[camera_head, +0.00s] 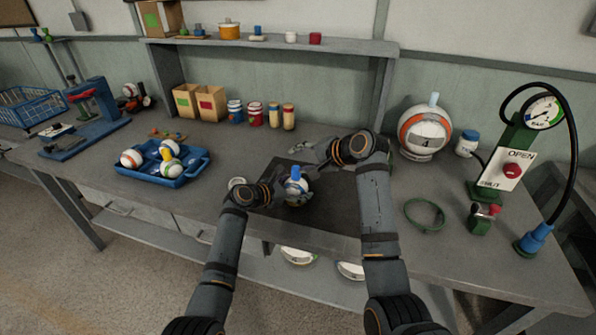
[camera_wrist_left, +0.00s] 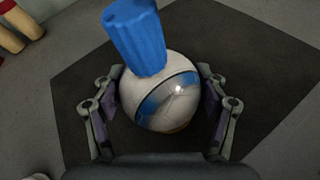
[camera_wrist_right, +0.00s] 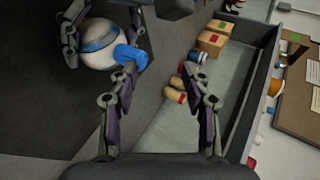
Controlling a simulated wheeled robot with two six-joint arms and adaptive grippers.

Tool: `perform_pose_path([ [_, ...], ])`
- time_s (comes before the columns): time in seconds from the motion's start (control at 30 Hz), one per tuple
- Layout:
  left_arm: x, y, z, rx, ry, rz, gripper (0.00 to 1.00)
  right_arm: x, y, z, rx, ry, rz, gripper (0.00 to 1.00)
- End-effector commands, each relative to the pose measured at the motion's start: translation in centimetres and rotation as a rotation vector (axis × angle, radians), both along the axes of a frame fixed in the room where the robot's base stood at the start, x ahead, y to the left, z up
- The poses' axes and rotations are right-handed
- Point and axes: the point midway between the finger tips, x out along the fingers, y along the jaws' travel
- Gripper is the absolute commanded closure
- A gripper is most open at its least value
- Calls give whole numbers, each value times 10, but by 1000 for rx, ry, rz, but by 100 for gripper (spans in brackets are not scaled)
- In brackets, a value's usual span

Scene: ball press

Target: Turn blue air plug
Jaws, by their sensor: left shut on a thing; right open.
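The blue air plug (camera_head: 296,172) stands on top of a white ball (camera_head: 297,196) with a blue band, over the dark mat. In the left wrist view, the ribbed plug (camera_wrist_left: 135,36) rises from the ball (camera_wrist_left: 160,98). My left gripper (camera_head: 287,187) is shut on the ball, one finger on each side. My right gripper (camera_head: 312,160) is open and empty, above and behind the plug.
A blue tray (camera_head: 190,174) with several balls lies at the left. A large ball marked 4 (camera_head: 425,133), a green ring (camera_head: 425,214) and the green gauge stand (camera_head: 513,150) are at the right. The dark mat (camera_head: 335,212) is otherwise clear.

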Motion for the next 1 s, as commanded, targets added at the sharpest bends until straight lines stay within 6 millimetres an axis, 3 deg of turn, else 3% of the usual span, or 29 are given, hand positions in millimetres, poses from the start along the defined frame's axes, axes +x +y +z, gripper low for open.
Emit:
perform_pose_path([
  [0.2, 0, 0, -1, 1, 1, 0, 60, 4, 1, 26, -585, -195, 482, 52],
  [0.4, 0, 0, -1, 1, 1, 0, 60, -7, -6, 49, -899, -274, 864, 52],
  [0.57, 0, 0, -1, 1, 1, 0, 60, -12, -11, 58, -993, -294, 1011, 52],
  [0.77, 0, 0, -1, 1, 1, 0, 60, -13, -11, 56, -1006, -297, 1036, 52],
  [1.0, 0, 0, -1, 1, 1, 0, 60, -2, 0, 18, -1002, -295, 1037, 52],
])
